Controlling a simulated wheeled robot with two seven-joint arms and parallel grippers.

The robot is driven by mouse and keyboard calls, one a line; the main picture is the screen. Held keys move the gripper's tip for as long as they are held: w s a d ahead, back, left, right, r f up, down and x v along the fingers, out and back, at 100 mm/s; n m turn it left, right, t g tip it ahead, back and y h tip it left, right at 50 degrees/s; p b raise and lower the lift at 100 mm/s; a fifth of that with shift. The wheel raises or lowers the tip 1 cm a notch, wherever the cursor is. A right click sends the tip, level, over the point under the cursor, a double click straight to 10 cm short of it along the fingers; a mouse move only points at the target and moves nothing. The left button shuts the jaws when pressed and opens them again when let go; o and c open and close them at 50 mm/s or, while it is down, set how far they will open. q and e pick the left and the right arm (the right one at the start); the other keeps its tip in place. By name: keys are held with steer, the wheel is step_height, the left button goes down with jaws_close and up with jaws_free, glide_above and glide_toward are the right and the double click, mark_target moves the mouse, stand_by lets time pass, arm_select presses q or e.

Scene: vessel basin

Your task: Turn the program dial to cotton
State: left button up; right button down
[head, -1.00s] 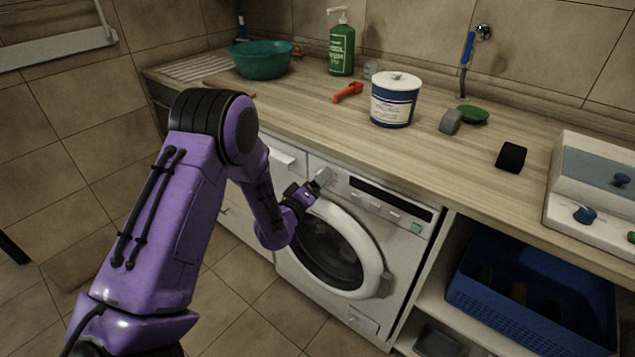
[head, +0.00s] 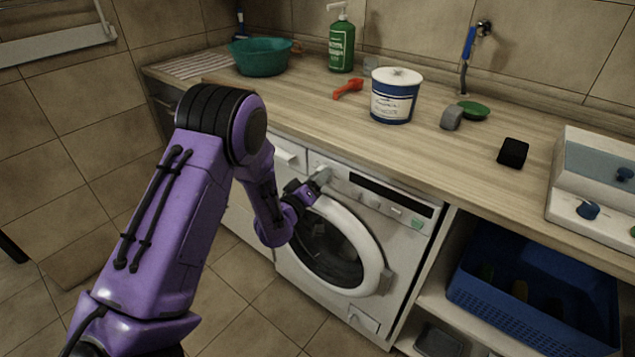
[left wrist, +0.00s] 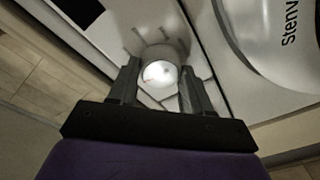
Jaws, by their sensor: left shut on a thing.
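The washing machine (head: 395,240) stands under the counter, with its round door and a control panel across the top. The program dial (left wrist: 160,73) shows in the left wrist view as a bright round knob between my left fingers. My left gripper (left wrist: 157,85) is shut on the dial, one finger on each side. In the head view my left gripper (head: 318,182) is at the left end of the panel and hides the dial there. Markings around the dial are too blurred to read. My right gripper is not in view.
The door's white ring (head: 376,262) lies just below the gripper. The counter (head: 300,105) overhangs above, with a tub (head: 393,108), a green bottle (head: 341,48) and a teal basin (head: 262,62). A blue crate (head: 530,300) sits on the right. The floor in front is clear.

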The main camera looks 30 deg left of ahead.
arm_select(q)
steer(key=shift+f+m+t+h+b, duration=0.15)
steer(key=shift+m+t+h+b, duration=0.2)
steer(key=shift+m+b, duration=2.4)
steer(key=shift+m+p, duration=0.75)
steer(key=shift+m, duration=0.1)
steer(key=o, duration=1.1)
steer(key=shift+c, duration=0.2)
steer(key=s+b, duration=0.2)
steer(key=s, duration=0.8)
steer(key=shift+s+f, duration=0.3)
steer(key=shift+f, duration=0.1)
